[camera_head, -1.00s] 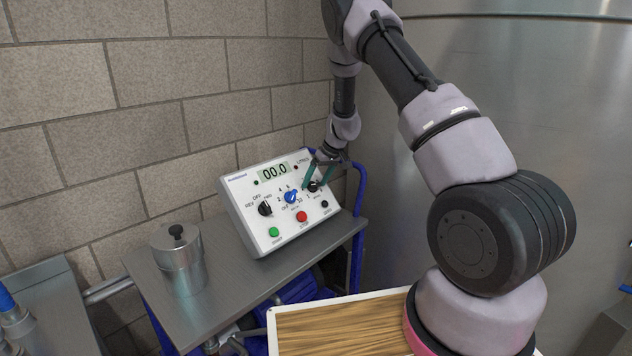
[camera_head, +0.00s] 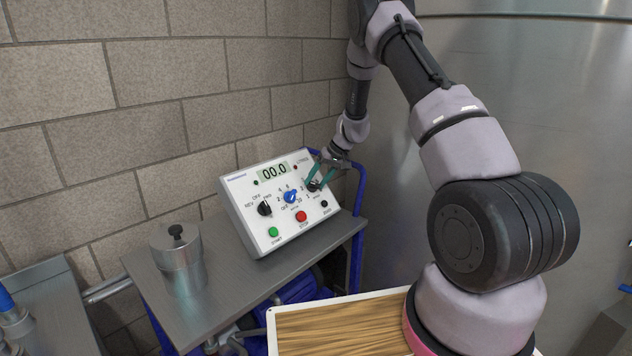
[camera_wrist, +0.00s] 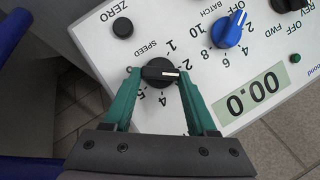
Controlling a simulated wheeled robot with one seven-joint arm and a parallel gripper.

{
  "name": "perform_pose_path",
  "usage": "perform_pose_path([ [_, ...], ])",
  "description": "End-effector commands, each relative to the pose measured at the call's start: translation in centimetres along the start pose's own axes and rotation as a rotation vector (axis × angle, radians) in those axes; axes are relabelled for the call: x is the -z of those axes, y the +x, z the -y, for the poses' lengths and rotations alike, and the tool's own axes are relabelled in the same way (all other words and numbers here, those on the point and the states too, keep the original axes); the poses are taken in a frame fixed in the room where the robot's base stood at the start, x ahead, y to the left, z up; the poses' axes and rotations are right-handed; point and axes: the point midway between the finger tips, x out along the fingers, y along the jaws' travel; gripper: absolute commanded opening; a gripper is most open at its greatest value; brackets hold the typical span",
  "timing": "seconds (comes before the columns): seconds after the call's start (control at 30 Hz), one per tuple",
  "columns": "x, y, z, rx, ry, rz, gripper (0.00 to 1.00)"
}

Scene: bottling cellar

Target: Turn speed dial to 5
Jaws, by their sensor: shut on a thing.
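The speed dial (camera_head: 313,187) is a small black knob at the right of the white control panel (camera_head: 245,203). In the wrist view the dial (camera_wrist: 159,73) carries a white pointer line directed right, near the 2; the 4 and 5 lie below it, and the number near the right finger is partly hidden. My gripper (camera_head: 315,181) has its green fingers on either side of the dial, shut on it. The gripper also shows in the wrist view (camera_wrist: 158,75).
A blue batch dial (camera_head: 291,197), a black selector (camera_head: 265,209), a green button (camera_head: 273,232) and a red button (camera_head: 301,216) sit close by on the panel. A metal canister (camera_head: 178,262) stands left on the steel cart top (camera_head: 240,277). A brick wall rises behind.

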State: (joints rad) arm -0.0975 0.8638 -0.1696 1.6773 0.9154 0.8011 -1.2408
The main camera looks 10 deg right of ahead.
Motion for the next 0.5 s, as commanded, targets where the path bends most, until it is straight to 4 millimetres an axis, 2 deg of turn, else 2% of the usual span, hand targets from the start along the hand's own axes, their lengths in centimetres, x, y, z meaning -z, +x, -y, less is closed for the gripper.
perform_pose_path([
  [0.5, -0.08, -0.02, -0.82, 0.205, 0.449, -0.003, 0.02],
])
